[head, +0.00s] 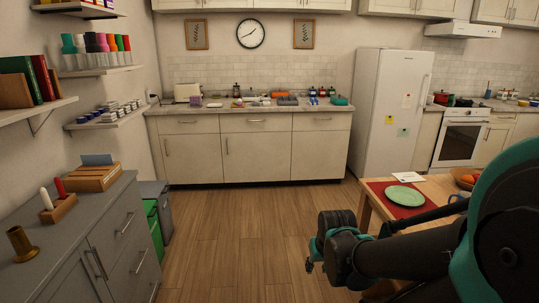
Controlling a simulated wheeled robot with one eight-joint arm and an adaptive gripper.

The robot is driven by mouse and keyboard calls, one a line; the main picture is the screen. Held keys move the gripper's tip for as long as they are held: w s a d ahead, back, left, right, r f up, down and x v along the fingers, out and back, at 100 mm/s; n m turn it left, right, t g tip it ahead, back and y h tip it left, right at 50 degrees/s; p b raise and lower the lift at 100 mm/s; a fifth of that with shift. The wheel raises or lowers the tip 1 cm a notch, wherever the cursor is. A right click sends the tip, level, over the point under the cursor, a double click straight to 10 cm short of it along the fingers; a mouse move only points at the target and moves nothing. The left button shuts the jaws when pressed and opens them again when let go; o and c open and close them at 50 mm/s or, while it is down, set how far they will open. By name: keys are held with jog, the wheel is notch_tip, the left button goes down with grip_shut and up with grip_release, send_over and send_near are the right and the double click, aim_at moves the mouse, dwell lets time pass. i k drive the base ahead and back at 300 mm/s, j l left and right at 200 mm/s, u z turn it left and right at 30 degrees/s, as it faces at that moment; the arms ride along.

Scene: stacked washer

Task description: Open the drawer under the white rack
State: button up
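The back counter has a row of closed drawers: a left drawer (191,128), a middle drawer (256,126) and a right drawer (321,124). Small items stand on the worktop above them, among them a white boxy thing (187,92) at the left end. I cannot make out for certain which item is the white rack. My gripper (312,262) hangs in front of the wooden floor at the lower middle, well short of the counter. It touches nothing that I can see, and its fingers are too small and dark to tell open from shut.
A grey cabinet (100,240) with handles stands at left, with green and grey bins (155,215) beyond it. A wooden table (440,187) with a green plate (405,196) is at right. A white fridge (390,110) stands behind. The floor (235,225) between is clear.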

aim_at(312, 120)
jog(key=i+u, duration=0.1)
jog(key=i, duration=0.5)
jog(key=i+l, duration=0.15)
jog(key=i, duration=0.5)
jog(key=i+u, duration=0.15)
jog(key=i, duration=0.45)
jog(key=i+l+u, duration=0.35)
jog(key=i, duration=0.2)
jog(key=i+l+u, duration=0.35)
jog(key=i+l+z, duration=0.15)
jog(key=l, duration=0.25)
jog(key=i+l+z, duration=0.35)
jog(key=l, duration=0.35)
jog(key=i, duration=0.1)
